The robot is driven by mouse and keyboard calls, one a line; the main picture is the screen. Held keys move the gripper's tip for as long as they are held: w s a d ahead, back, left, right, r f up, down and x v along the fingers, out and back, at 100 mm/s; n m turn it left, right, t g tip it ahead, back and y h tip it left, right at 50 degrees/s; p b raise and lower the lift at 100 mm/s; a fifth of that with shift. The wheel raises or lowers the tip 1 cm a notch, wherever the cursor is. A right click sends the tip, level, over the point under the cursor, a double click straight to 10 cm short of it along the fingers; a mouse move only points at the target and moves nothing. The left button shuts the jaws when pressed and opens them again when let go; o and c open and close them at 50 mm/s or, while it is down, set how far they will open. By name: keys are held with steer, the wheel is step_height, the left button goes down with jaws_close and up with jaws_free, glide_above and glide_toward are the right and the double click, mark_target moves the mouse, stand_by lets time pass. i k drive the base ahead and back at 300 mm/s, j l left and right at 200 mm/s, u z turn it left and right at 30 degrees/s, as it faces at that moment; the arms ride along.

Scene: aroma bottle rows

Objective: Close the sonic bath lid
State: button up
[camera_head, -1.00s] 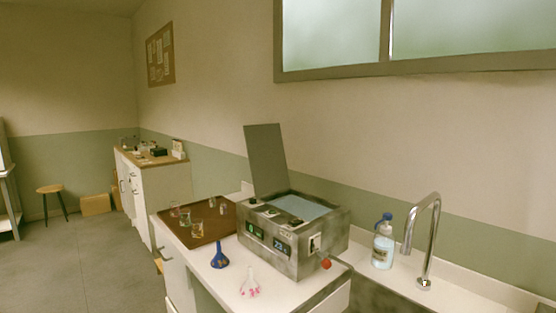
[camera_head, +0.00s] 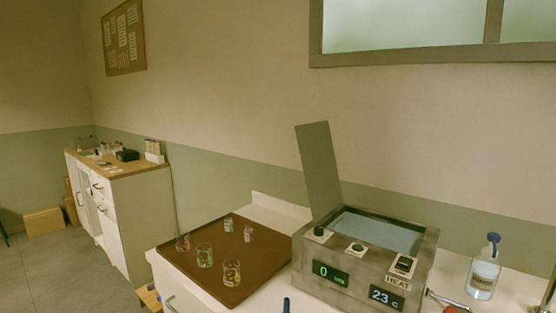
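The sonic bath (camera_head: 312,271) is a grey metal box on the white counter, right of centre. The bath's basin is open and shows a pale blue surface (camera_head: 378,233). My gripper does not show in the head view.
A brown tray (camera_head: 205,272) with several small glasses sits left of the bath. A clear bottle with a blue top (camera_head: 484,270) stands to the right. The top of a blue item (camera_head: 286,305) shows at the bottom edge. A white cabinet (camera_head: 135,205) stands further back.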

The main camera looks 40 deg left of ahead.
mark_target(314, 139)
steer(key=j, duration=1.4)
steer(key=k+j, duration=0.15)
steer(key=j, duration=1.25)
steer(key=i+j, duration=0.4)
steer(key=j, duration=0.15)
steer(key=i, duration=0.25)
steer(key=i+j, duration=0.15)
steer(key=j, duration=0.2)
